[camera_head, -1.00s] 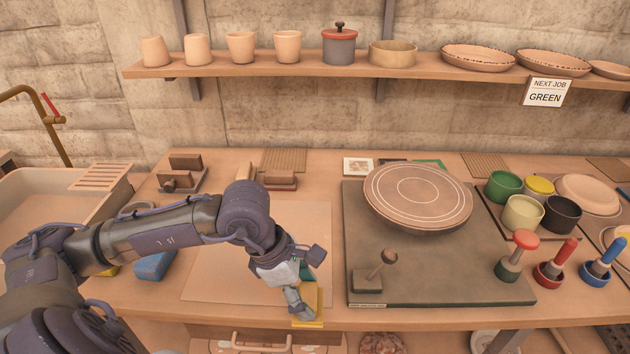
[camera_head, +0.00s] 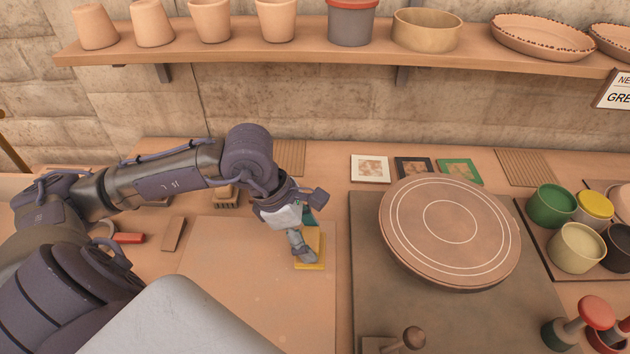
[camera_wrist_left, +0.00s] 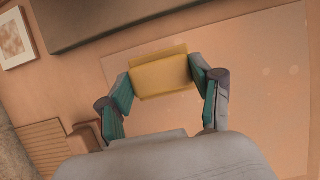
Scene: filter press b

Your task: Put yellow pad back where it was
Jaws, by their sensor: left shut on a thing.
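The yellow pad (camera_head: 311,243) is in my left gripper (camera_head: 306,250), over the right side of the pale board on the bench. In the left wrist view the yellow pad (camera_wrist_left: 160,73) sits between the two teal-lined fingers of my left gripper (camera_wrist_left: 163,80), which are shut on its ends. I cannot tell whether the pad touches the board or hangs just above it. My right gripper is not in view.
The pale board (camera_head: 235,290) is otherwise bare. The round turntable (camera_head: 450,230) on a dark slab stands to the right. Small picture tiles (camera_head: 413,168) lie behind it. Colored pots (camera_head: 551,204) stand at right. A shelf (camera_head: 240,42) with pots runs above.

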